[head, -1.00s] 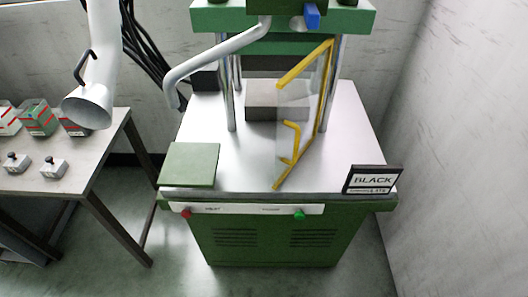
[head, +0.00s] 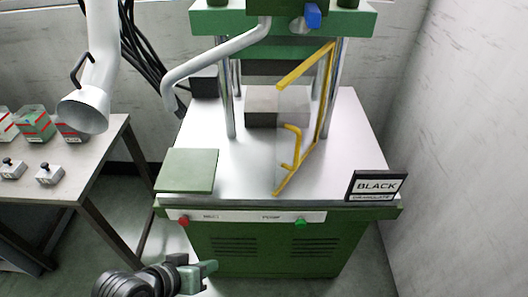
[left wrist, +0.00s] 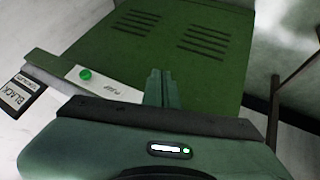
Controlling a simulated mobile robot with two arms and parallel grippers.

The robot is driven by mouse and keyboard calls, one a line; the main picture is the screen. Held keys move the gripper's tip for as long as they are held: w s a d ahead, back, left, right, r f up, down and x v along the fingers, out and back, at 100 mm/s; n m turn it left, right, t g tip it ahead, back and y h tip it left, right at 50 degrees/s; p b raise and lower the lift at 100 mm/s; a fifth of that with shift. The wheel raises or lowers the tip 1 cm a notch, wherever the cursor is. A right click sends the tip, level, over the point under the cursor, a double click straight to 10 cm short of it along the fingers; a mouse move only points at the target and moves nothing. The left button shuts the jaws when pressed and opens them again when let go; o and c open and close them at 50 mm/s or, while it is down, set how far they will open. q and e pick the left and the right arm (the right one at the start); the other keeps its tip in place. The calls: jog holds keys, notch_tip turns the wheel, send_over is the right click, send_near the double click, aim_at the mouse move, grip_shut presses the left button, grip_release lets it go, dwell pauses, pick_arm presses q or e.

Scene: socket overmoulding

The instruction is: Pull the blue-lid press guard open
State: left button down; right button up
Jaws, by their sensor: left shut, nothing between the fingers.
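The press guard (head: 321,105) is a clear panel in a yellow frame with a yellow handle (head: 292,148). It stands swung out from the press at the right pillar, its free edge towards the front of the bed. A blue part (head: 313,16) sits at the top of the press (head: 270,46). My left gripper (head: 209,269) is low in front of the green cabinet, well below and left of the guard, not touching it. In the left wrist view its fingers (left wrist: 158,88) are together and empty, with the cabinet beyond. My right gripper is out of view.
A green plate (head: 187,170) lies on the bed's left front; a BLACK sign (head: 376,186) stands at its right front. The panel has a red button (head: 184,221) and a green button (head: 300,222). A side table (head: 82,178) with several boxes stands left. A wall is close right.

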pick_arm(q)
jog(key=w+d+r+n+t+h, duration=0.1)
jog(key=w+r+n+t+h, duration=0.3)
jog(key=w+r, duration=0.45)
jog(key=w+d+r+n+t+h, duration=0.2)
jog(key=w+r+n+h, duration=0.3)
jog(key=r, duration=0.6)
jog(key=w+d+p, duration=0.4)
jog(key=d+p, duration=0.1)
jog(key=d, duration=0.5)
jog(key=shift+y, duration=0.4)
jog(key=shift+w, duration=0.1)
